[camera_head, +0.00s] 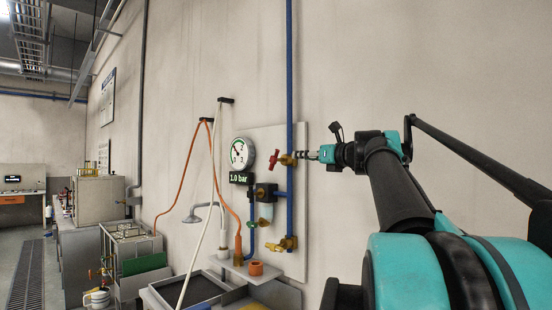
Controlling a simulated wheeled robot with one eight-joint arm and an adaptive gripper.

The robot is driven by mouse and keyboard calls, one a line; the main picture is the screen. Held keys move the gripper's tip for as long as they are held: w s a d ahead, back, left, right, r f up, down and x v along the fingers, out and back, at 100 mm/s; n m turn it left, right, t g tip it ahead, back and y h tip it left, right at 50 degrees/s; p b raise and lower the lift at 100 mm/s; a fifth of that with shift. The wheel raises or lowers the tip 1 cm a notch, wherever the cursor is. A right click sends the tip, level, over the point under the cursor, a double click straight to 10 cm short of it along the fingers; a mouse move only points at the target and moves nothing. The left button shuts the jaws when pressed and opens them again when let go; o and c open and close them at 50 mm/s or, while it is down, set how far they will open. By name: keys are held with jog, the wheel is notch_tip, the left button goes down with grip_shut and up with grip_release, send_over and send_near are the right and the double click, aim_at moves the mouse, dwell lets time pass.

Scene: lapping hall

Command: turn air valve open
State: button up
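The air valve (287,160) is a brass fitting on the blue pipe of the wall panel. Its red handle (274,159) sticks out to the left of the pipe and looks tilted. My gripper (306,155) is at the end of my black and teal arm, just right of the valve in the picture. Its narrow tip appears close to the brass body; I cannot tell whether they touch. The fingers are too small and edge-on to show whether they are open. The round gauge (242,153) hangs left of the handle, above a display (241,178) reading 1.0 bar.
A second brass valve (282,244) sits low on the pipe. A filter unit (265,204) is between them. An orange hose (186,175) and a pale hose (201,225) hang at the left. A shelf (252,270) and trays are below. The wall above my arm is clear.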

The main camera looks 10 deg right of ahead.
aim_at(275, 157)
jog(key=x, duration=1.7)
jog(key=shift+w+a, duration=0.1)
jog(key=shift+w, duration=0.05)
grip_shut()
